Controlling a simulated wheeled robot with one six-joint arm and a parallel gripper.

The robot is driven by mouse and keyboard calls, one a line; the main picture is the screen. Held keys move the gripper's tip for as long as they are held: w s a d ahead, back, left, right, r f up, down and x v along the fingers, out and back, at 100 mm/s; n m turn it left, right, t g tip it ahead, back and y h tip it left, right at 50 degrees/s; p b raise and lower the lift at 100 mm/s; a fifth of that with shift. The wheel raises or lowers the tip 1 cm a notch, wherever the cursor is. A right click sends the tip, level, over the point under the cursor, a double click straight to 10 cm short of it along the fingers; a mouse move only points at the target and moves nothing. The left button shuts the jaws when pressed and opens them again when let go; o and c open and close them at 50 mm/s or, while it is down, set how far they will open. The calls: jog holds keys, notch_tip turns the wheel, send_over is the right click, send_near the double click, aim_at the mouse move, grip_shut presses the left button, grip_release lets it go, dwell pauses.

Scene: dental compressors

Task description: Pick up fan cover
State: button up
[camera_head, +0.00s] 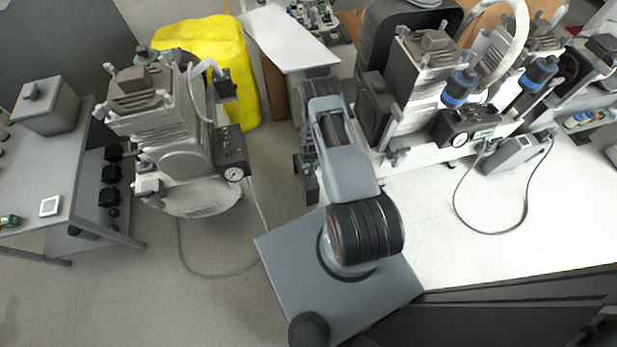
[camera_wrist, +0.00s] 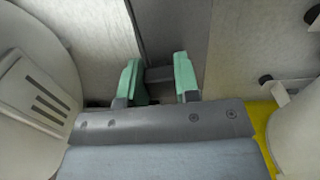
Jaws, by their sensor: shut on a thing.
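My gripper (camera_wrist: 160,82) shows in the wrist view with two pale green fingertips. They are shut on a small dark grey piece (camera_wrist: 159,74), which looks like the fan cover. Only a narrow part of it shows between the fingers, so its full shape is hidden. In the head view my gripper (camera_head: 307,178) hangs in the gap between the left compressor and the white bench, mostly hidden by my arm. The held piece cannot be clearly told apart there.
A compressor (camera_head: 170,140) stands on the floor at left, beside a grey table (camera_head: 70,165). A yellow bin (camera_head: 215,60) is behind it. The white bench (camera_head: 430,225) at right carries more compressors (camera_head: 425,85) and a cable (camera_head: 490,232). Floor is clear at lower left.

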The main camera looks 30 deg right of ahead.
grip_shut()
jog(key=shift+r, duration=0.15)
